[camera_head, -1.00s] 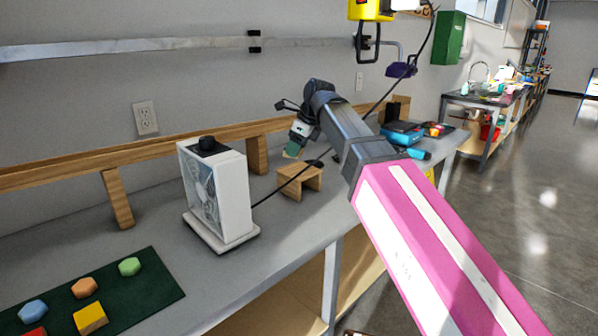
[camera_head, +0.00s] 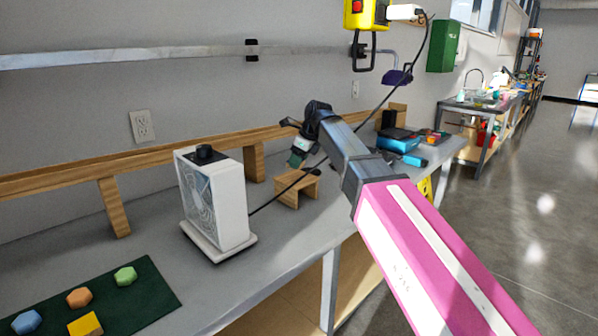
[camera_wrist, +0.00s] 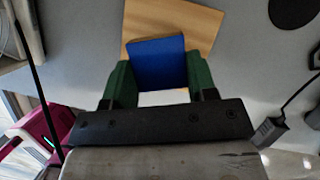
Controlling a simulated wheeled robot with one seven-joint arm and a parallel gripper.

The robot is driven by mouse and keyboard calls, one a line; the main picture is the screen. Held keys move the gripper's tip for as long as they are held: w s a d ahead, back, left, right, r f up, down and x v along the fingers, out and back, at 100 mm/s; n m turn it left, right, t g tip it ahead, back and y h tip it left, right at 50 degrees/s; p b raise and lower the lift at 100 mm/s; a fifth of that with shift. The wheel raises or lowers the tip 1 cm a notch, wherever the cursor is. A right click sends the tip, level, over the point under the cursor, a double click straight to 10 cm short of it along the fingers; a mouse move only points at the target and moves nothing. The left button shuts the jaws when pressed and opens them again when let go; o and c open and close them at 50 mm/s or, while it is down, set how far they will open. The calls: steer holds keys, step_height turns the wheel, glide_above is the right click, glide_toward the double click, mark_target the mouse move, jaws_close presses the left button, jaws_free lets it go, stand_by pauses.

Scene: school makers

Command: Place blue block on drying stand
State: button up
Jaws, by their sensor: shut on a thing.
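The blue block (camera_wrist: 158,62) is held between the two green fingers of my gripper (camera_head: 296,160), which is shut on it. In the wrist view the block overlaps the small wooden drying stand (camera_wrist: 196,20), which shows behind it. In the head view the stand (camera_head: 290,197) is on the grey workbench, right of the white fan, and my gripper's tip is just above it at its back left. The block cannot be made out in the head view. Whether it touches the stand's top is not clear.
The white fan (camera_head: 216,203) stands left of the stand on the workbench (camera_head: 170,245). A black cable (camera_head: 272,200) runs past the stand. A dark green mat (camera_head: 142,300) with several coloured blocks lies at the front left. Blue and dark items (camera_head: 398,143) sit farther right.

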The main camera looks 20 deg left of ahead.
mark_target(299, 179)
steer(key=shift+w+f, duration=0.2)
steer(key=shift+f, duration=1.9)
steer(key=shift+f, duration=0.15)
steer(key=o, duration=0.9)
steer(key=v, duration=1.2)
steer(key=shift+r, duration=0.25)
